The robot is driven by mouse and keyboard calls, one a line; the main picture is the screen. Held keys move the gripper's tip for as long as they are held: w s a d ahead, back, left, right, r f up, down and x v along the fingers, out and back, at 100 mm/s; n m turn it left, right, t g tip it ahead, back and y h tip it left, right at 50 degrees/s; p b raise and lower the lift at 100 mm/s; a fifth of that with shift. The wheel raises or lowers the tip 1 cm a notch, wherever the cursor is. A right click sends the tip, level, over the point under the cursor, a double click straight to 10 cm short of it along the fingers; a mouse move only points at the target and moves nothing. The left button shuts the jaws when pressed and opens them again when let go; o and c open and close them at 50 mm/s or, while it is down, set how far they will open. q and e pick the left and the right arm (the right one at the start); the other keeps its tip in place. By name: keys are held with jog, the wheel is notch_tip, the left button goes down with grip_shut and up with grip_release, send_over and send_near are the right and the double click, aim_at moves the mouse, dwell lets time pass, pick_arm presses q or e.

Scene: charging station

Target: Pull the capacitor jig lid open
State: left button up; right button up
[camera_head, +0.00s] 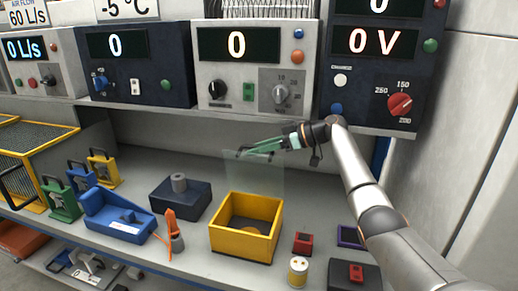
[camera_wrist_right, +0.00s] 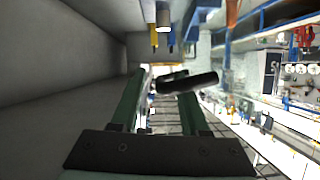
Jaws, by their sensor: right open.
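The yellow open-topped box (camera_head: 228,243), apparently the capacitor jig, stands on the bench with a round brown piece inside. A faint clear panel (camera_head: 262,178), apparently its lid, stands roughly upright at the box's back edge. My right gripper (camera_head: 244,153) has green fingers and is at the panel's top edge, above the box. In the right wrist view its fingers (camera_wrist_right: 160,85) are apart, with a dark rounded bar (camera_wrist_right: 190,83) across their far ends. I cannot tell whether the bar touches them. My left gripper is not in view.
A dark block with a grey cylinder (camera_head: 180,200), a blue tray (camera_head: 118,218) and an orange tool (camera_head: 172,235) lie left of the box. A small red block (camera_head: 303,243) and a yellow-white cylinder (camera_head: 298,272) are to its right. Instrument panels (camera_head: 255,60) overhang the bench.

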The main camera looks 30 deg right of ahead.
jog(key=v, duration=0.7)
jog(key=shift+b, duration=0.4)
jog(key=shift+s+d+r, duration=0.1)
